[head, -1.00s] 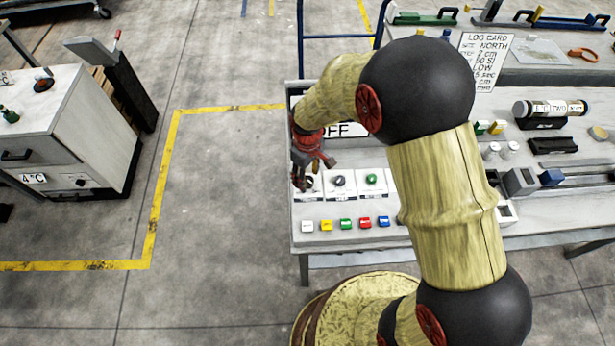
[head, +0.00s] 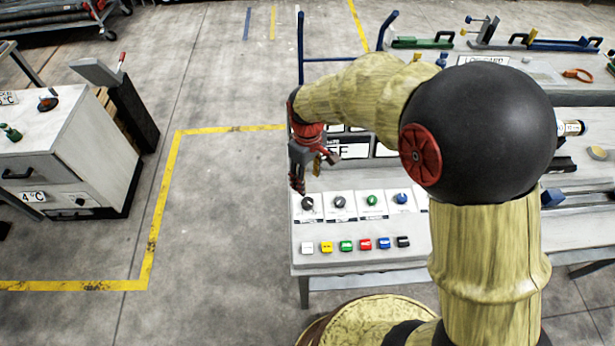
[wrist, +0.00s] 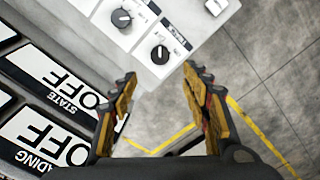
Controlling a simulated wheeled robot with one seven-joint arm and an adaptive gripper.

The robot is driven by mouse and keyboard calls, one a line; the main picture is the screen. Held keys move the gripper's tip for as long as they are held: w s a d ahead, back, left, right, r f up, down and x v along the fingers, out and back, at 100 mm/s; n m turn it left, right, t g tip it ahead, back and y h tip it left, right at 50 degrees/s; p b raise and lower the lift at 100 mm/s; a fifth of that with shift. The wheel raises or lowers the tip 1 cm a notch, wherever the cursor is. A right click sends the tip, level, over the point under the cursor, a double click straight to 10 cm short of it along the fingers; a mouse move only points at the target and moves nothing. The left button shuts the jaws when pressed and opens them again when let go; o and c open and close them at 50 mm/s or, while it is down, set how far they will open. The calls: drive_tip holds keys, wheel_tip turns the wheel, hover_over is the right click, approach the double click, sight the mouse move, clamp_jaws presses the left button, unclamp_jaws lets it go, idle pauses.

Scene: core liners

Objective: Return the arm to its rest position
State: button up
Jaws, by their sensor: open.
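My gripper (head: 306,168) hangs over the left edge of the bench (head: 312,262) in the head view, fingers pointing down. In the wrist view my gripper (wrist: 158,105) shows two worn yellow-and-black fingers spread apart with nothing between them. Below them are the bench's corner and the grey floor. My arm (head: 480,120) is raised and bent, with its large dark joint at the right hiding part of the bench.
The panel has several knobs (head: 372,200) and a row of coloured buttons (head: 346,246). OFF signs (wrist: 45,72) lie close to the gripper. A blue rail (head: 335,59) stands behind. A white cabinet (head: 75,150) is at the left. Open floor (head: 220,220) lies between.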

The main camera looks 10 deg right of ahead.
idle(0.3)
drive_tip(key=s+d+r+m+t+b, duration=0.1)
drive_tip(key=s+d+r+m+t, duration=0.1)
drive_tip(key=s+d+r+m, duration=0.2)
drive_tip(key=s+d+r+m+t+b, duration=0.1)
drive_tip(key=s+d+r+m+t, duration=0.2)
drive_tip(key=s+d+r, duration=0.6)
drive_tip(key=s+r+m, duration=0.1)
drive_tip(key=s+r, duration=0.4)
drive_tip(key=s, duration=0.2)
drive_tip(key=shift+d+r+m+t, duration=0.3)
drive_tip(key=shift+d+r+m, duration=0.05)
drive_tip(key=shift+r+m, duration=0.05)
